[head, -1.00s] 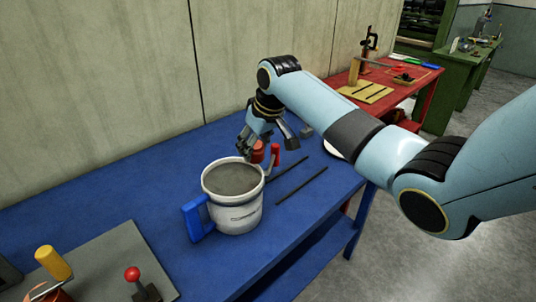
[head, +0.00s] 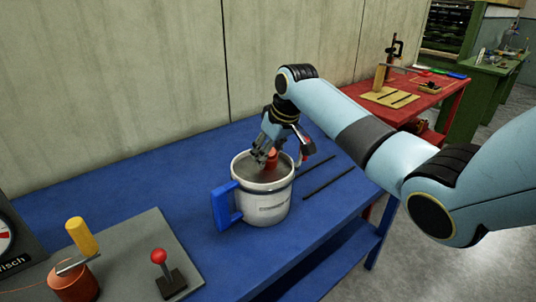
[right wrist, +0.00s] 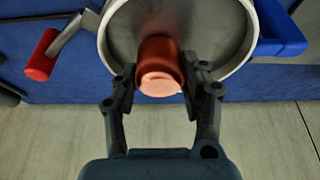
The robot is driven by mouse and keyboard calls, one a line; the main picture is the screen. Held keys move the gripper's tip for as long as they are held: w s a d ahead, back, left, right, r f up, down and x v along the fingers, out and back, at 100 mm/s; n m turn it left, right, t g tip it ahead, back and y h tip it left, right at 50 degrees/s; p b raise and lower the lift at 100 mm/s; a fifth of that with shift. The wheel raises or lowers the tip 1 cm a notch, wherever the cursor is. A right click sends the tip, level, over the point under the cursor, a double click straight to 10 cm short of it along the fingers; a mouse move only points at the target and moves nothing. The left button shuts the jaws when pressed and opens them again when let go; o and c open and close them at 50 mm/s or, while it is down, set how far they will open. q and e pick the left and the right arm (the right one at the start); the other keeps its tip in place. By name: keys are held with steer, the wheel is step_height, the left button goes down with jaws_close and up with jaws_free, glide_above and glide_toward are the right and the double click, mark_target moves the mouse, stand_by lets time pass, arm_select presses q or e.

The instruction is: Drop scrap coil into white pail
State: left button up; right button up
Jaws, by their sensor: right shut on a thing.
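The white pail (head: 262,208) with a blue handle (head: 225,207) stands upright on the blue table. My right gripper (head: 270,157) points down over the pail's mouth. It is shut on the reddish copper scrap coil (head: 272,158). In the right wrist view, the coil (right wrist: 160,65) sits between the two fingers (right wrist: 157,80), in front of the pail's grey inside, with the pail's pale rim (right wrist: 252,40) around it. I cannot tell how far the coil is below the rim. My left gripper is not in view.
Dark rods (head: 328,183) lie right of the pail. A grey plate (head: 130,258) with a red-knobbed lever (head: 159,257) is at front left. The blue table's back left (head: 150,165) is clear.

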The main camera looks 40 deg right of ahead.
steer(key=o, duration=1.3)
steer(key=v, duration=1.2)
steer(key=shift+f, duration=0.1)
